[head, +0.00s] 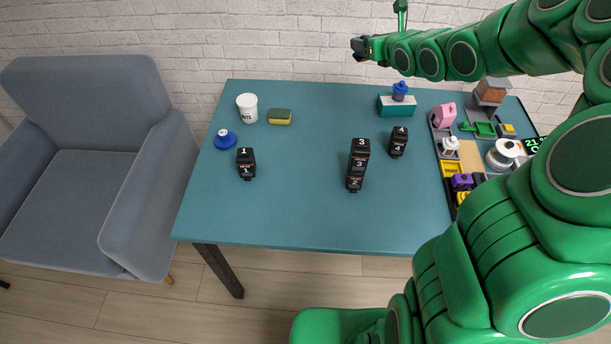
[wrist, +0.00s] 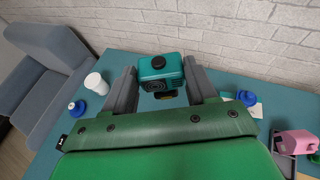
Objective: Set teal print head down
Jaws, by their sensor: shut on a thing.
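The teal print head (wrist: 160,70) sits between the two grey fingers of my gripper (wrist: 160,82) in the wrist view. It has a dark round knob on top and vent lines on its face. My gripper (head: 361,48) is shut on it and held high, above the back edge of the teal table (head: 290,205), against the brick wall. In the head view the print head is too small and dark to make out clearly. It appears clear of the table.
Black numbered blocks stand at the table's left (head: 246,163), middle (head: 358,165) and right (head: 398,142). A white cup (head: 247,108), sponge (head: 280,117) and blue-based item (head: 225,140) are back left. The front left is bare.

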